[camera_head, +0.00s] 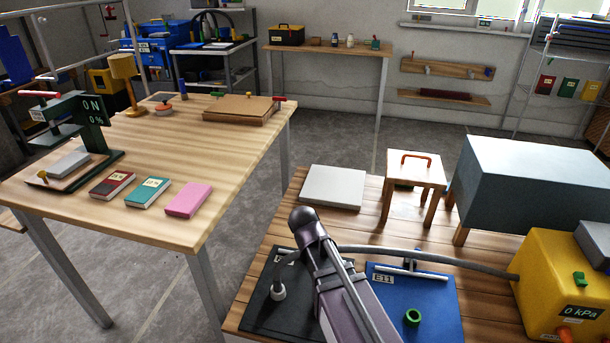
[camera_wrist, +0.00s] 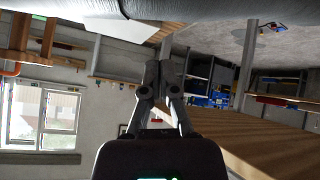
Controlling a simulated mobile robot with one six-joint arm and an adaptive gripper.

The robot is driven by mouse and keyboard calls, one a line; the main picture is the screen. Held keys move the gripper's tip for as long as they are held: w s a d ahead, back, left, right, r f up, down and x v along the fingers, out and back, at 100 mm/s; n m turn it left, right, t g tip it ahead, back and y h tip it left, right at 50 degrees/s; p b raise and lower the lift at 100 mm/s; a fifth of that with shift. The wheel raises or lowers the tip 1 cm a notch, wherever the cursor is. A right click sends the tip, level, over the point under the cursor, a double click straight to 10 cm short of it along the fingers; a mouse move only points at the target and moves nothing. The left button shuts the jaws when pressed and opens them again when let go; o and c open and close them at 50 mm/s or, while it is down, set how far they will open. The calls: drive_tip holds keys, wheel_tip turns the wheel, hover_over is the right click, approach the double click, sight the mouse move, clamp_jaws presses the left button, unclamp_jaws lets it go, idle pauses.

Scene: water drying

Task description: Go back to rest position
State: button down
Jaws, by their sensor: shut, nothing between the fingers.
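My gripper (camera_wrist: 157,72) shows in the middle of the wrist view, with its two dark fingers together and nothing between them. It is in free air, apart from the things in view. In the head view my arm rises from the bottom edge over the right-hand wooden table (camera_head: 262,262). I cannot make out the gripper's fingers in the head view.
Below my arm lie a black board (camera_head: 262,308) and a blue board (camera_head: 440,310). A grey hose (camera_head: 440,258) runs behind my arm to a yellow box (camera_head: 545,275). Bare floor (camera_head: 250,215) lies between the tables.

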drive_tip(key=shift+d, duration=0.1)
drive_tip(key=s+d+f+m+g, duration=0.4)
drive_tip(key=s+d+g, duration=0.5)
drive_tip(key=s+d, duration=0.8)
wheel_tip(320, 180, up, 29)
drive_tip(key=p, duration=3)
drive_tip(key=shift+w+a+f+n, duration=0.2)
drive_tip(key=shift+w+n, duration=0.15)
drive_tip(key=shift+n, duration=0.05)
drive_tip(key=shift+s, duration=0.1)
